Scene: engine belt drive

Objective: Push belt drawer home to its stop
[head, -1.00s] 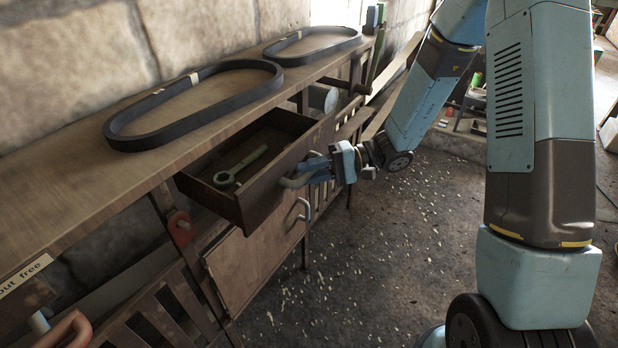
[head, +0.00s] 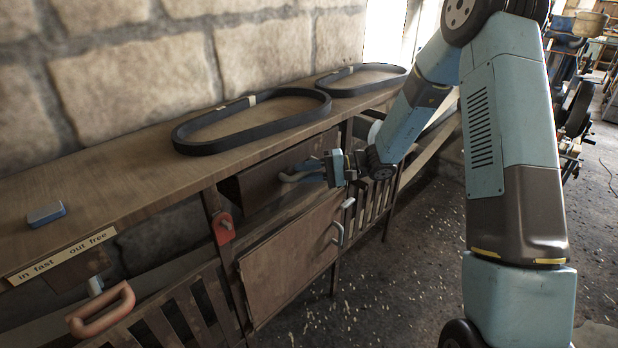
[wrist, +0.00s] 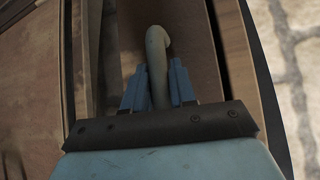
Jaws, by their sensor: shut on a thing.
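The wooden belt drawer (head: 268,178) sits under the bench top in the head view. Its front still appears to stand a little out from the bench frame, and its inside is hidden. The drawer's curved handle (head: 290,177) points out towards my gripper (head: 314,172). My gripper is shut on this handle. In the wrist view the grey-green handle (wrist: 157,50) runs between the two blue fingers of my gripper (wrist: 158,88), with the wooden drawer front (wrist: 195,45) behind it.
Two black belts (head: 250,125) (head: 365,80) lie on the bench top (head: 120,185). Below the drawer is a cabinet door (head: 290,262) with a metal handle. A red latch piece (head: 223,228) and an orange handle (head: 100,310) stick out. The floor right of the bench is open.

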